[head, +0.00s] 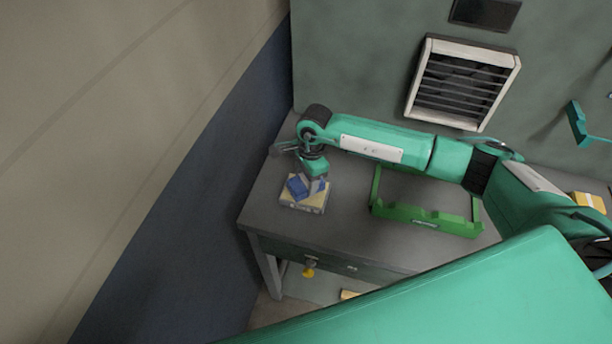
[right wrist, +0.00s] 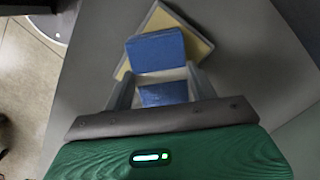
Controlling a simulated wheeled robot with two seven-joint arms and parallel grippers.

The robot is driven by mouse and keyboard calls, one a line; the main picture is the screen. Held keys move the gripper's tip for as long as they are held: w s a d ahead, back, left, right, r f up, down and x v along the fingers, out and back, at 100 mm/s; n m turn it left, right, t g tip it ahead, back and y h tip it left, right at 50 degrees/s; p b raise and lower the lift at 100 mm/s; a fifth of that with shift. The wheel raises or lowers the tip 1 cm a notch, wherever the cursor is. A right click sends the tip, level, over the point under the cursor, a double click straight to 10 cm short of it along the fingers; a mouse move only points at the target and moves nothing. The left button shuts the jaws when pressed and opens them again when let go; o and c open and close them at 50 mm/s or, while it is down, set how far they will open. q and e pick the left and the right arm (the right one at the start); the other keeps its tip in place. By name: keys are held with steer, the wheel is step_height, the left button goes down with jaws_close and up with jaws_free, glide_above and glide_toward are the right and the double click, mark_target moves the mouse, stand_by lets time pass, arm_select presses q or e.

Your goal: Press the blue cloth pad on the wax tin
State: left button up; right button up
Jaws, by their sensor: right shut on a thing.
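The blue cloth pad (head: 298,187) shows over a pale yellow, grey-sided block-like thing (head: 303,204), probably the wax tin, at the left end of the bench. In the right wrist view the pad (right wrist: 155,52) lies over the yellow top (right wrist: 188,37), which sits turned at an angle. A second blue patch (right wrist: 163,94) shows between the fingers, past a pale strip; I cannot tell whether both blue parts are one piece. My right gripper (head: 312,178) points down, shut on the blue pad. Firm contact with the yellow top cannot be judged. My left gripper is out of view.
A green open-frame rack (head: 430,217) stands on the grey bench (head: 345,235) right of the tin. A vented panel (head: 462,84) is on the wall behind. A yellow item (head: 588,202) lies at the far right. The bench's left edge is close to the tin.

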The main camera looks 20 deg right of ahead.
mark_target(306, 181)
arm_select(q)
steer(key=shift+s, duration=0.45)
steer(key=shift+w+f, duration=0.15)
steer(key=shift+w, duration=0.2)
arm_select(e)
steer(key=shift+f, duration=0.1)
arm_select(q)
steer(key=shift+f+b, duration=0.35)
steer(key=shift+b, duration=0.15)
arm_select(e)
steer(key=shift+f, duration=0.35)
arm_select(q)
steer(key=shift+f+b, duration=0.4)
arm_select(e)
steer(key=shift+s+f, duration=0.1)
steer(key=shift+s, duration=0.05)
stand_by(1.1)
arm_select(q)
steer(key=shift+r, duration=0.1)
arm_select(e)
step_height(306, 181, up, 2)
steer(key=shift+r+p, duration=0.15)
steer(key=shift+p, duration=0.25)
steer(key=shift+r+p, duration=0.7)
steer(key=shift+r, duration=1.75)
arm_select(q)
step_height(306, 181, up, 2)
